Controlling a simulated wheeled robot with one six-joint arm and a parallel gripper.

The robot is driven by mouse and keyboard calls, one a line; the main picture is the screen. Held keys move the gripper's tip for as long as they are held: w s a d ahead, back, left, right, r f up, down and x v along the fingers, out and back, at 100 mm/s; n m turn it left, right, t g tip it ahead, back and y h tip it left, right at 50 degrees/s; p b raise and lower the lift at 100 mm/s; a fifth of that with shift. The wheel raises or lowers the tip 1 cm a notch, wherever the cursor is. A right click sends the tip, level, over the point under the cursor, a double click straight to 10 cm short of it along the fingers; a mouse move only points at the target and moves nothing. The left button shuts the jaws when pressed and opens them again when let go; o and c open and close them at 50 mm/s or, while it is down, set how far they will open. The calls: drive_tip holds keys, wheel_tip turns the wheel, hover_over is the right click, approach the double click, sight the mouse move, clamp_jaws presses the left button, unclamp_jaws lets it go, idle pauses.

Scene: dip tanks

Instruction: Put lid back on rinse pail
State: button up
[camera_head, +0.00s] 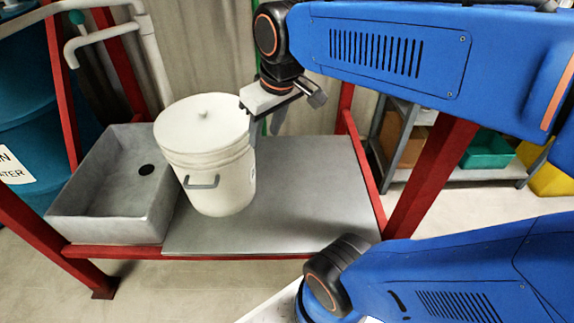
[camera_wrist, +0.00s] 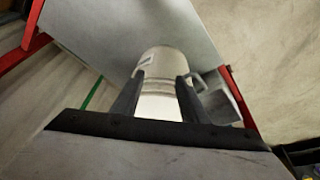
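A white pail (camera_head: 218,190) with a grey handle stands on the grey bench top, beside the sink. A white round lid (camera_head: 195,125) with a small knob covers its top. It looks level, but I cannot tell if it is fully seated. My gripper (camera_head: 262,132) points down at the pail's upper right side in the head view, with its fingers apart. In the wrist view the pail (camera_wrist: 160,72) shows beyond and between the open fingertips (camera_wrist: 160,83). The gripper's body hides part of the lid there. I see nothing held.
A grey sink (camera_head: 100,205) with a dark drain adjoins the pail on the left, under a pale pipe tap (camera_head: 105,32). The grey bench top (camera_head: 310,200) is clear to the right of the pail. Red frame posts (camera_head: 430,175) stand around it. A blue drum (camera_head: 25,110) is at far left.

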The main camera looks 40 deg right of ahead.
drive_tip(key=s+d+f+m+t, duration=0.1)
drive_tip(key=s+f, duration=0.5)
drive_tip(key=s, duration=0.1)
drive_tip(key=shift+m, duration=0.4)
idle(0.7)
